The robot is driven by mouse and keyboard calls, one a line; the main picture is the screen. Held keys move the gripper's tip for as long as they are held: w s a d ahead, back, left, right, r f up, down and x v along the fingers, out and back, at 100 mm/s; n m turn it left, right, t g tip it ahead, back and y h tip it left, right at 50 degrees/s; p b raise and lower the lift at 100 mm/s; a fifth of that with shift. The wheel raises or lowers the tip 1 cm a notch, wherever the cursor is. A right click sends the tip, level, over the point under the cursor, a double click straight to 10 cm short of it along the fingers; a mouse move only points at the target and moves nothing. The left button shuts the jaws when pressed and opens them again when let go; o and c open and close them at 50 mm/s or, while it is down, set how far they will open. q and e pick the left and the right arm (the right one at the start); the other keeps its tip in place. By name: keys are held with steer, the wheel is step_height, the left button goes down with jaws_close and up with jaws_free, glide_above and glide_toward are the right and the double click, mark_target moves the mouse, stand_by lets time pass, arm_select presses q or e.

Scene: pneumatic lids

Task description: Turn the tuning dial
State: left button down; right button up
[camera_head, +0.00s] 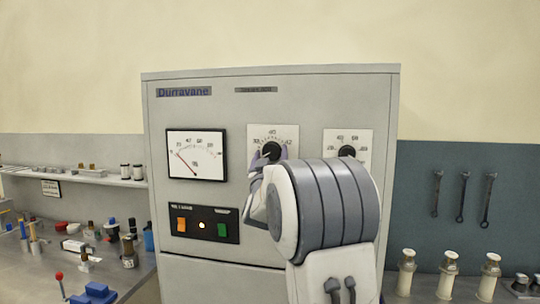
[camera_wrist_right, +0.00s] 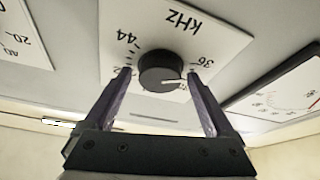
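The tuning dial (camera_head: 271,150) is a round black knob on a white kHz scale plate on the front of a grey cabinet. It also shows in the right wrist view (camera_wrist_right: 160,70), with a light pointer line on its face. My right gripper (camera_head: 268,160) is at the dial, its fingers pointing at the panel. In the right wrist view the fingers of my right gripper (camera_wrist_right: 160,80) stand open on either side of the knob, with a gap visible on both sides. My forearm hides part of the panel below. My left gripper is not in view.
A second black dial (camera_head: 347,151) sits close on the right. A needle meter (camera_head: 196,155) is on the left, above a switch panel (camera_head: 203,224) with orange and green rockers. Cluttered benches stand on both sides. Wrenches hang on the right wall.

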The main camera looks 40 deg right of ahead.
steer(key=c, duration=1.1)
steer(key=shift+a+f+m+g+h+b, duration=0.15)
steer(key=shift+m+g+h+b, duration=0.3)
steer(key=shift+m+b, duration=0.6)
steer(key=shift+w+f+m+g+h+b, duration=0.1)
steer(key=shift+m+g+h+b, duration=0.3)
steer(key=shift+m+b, duration=0.65)
steer(key=m+g+h+b, duration=0.1)
steer(key=m, duration=0.2)
steer(key=m+g, duration=0.1)
steer(key=m, duration=0.1)
steer(key=m+g+h+b, duration=0.1)
steer(key=m, duration=0.2)
steer(key=shift+w+r+g, duration=0.1)
steer(key=shift+r+g, duration=0.1)
steer(key=shift+g, duration=0.15)
steer(key=m+g, duration=0.1)
steer(key=m, duration=0.2)
steer(key=shift+r+m+g, duration=0.1)
steer(key=shift+m+g, duration=1)
steer(key=shift+m, duration=1)
